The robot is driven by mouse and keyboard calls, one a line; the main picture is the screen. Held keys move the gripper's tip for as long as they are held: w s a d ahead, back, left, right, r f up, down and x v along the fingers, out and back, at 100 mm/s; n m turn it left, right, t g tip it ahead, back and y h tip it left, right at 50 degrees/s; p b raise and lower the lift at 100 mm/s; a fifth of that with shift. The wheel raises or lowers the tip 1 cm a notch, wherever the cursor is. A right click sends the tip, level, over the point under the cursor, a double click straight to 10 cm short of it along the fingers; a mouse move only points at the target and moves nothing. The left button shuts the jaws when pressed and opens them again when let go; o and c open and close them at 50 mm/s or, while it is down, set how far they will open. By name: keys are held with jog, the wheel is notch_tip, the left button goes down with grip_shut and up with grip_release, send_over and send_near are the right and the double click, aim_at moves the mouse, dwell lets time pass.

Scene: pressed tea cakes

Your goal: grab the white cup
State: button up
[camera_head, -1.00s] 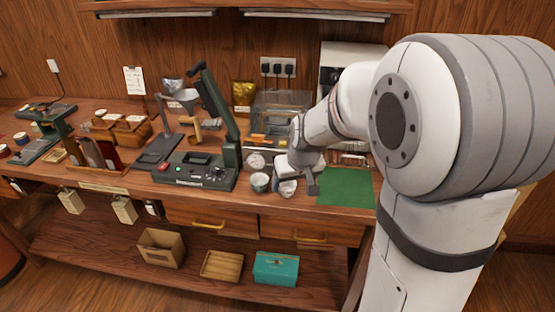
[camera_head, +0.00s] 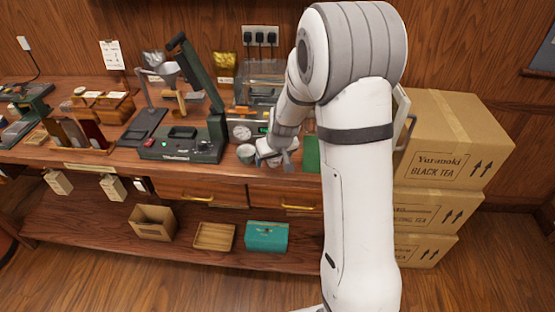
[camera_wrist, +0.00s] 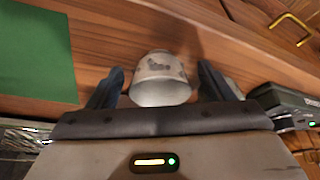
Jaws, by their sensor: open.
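A white cup (camera_wrist: 160,80) with a grey pattern stands on the wooden bench in the wrist view. My gripper (camera_wrist: 161,70) is open, with one dark finger on each side of the cup. A gap shows between the cup and each finger. In the head view my gripper (camera_head: 276,160) is low over the bench, just left of the green mat (camera_head: 311,152). The white cup (camera_head: 264,149) is partly hidden there by my gripper. A second pale cup (camera_head: 246,153) stands to its left; in the wrist view a finger mostly covers it.
A dark green press machine (camera_head: 185,148) with a raised lever stands left of the cups. A round-dial device (camera_head: 241,132) is behind them. Cartons (camera_head: 455,140) are stacked right of my arm. The green mat (camera_wrist: 35,55) is clear. Drawers (camera_head: 283,196) line the bench front.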

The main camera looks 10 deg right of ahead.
jog(key=c, duration=1)
jog(key=shift+c, duration=0.2)
